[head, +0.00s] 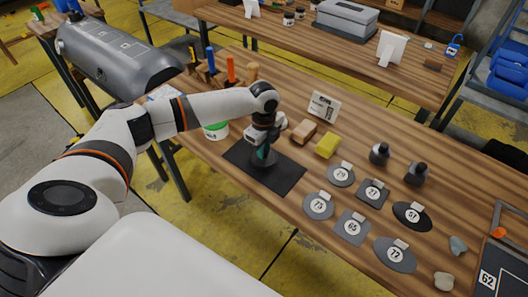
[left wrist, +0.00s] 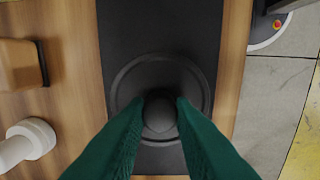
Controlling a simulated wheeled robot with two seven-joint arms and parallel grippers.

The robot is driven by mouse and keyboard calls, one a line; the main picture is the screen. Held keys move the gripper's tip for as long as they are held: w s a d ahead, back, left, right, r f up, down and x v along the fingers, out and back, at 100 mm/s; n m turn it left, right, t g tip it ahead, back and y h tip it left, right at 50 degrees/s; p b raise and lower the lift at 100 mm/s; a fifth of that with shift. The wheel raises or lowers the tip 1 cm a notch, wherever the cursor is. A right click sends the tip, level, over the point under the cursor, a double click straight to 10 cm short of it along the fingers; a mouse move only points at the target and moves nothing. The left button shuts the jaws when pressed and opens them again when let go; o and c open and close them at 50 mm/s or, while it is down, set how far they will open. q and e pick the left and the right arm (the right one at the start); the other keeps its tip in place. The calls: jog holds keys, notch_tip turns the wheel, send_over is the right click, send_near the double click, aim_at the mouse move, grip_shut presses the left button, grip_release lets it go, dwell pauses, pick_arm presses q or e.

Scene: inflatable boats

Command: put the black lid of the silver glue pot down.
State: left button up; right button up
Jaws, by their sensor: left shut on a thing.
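My left gripper (head: 264,155) points down over the black mat (head: 285,181) at the near edge of the wooden table. In the left wrist view its green fingers (left wrist: 160,115) are shut on the knob of the round black lid (left wrist: 133,86). The lid lies flat over the mat (left wrist: 157,25); I cannot tell whether it touches it. In the head view the gripper largely covers the lid. I cannot make out the silver glue pot with certainty. My right gripper is not in view.
A brown block (head: 304,131) and a yellow block (head: 328,146) lie right of the mat. Several numbered grey patches and two dark-topped grey items (head: 380,153) are farther right. The mat's near part is clear.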

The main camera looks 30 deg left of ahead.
pick_arm(q)
jog(key=shift+f, duration=1.2)
jog(key=shift+f, duration=0.1)
jog(key=o, duration=0.9)
jog(key=shift+o, duration=0.2)
notch_tip(320, 180, up, 12)
jog(key=b, duration=0.1)
jog(key=shift+r, duration=0.2)
jog(key=shift+f, duration=0.1)
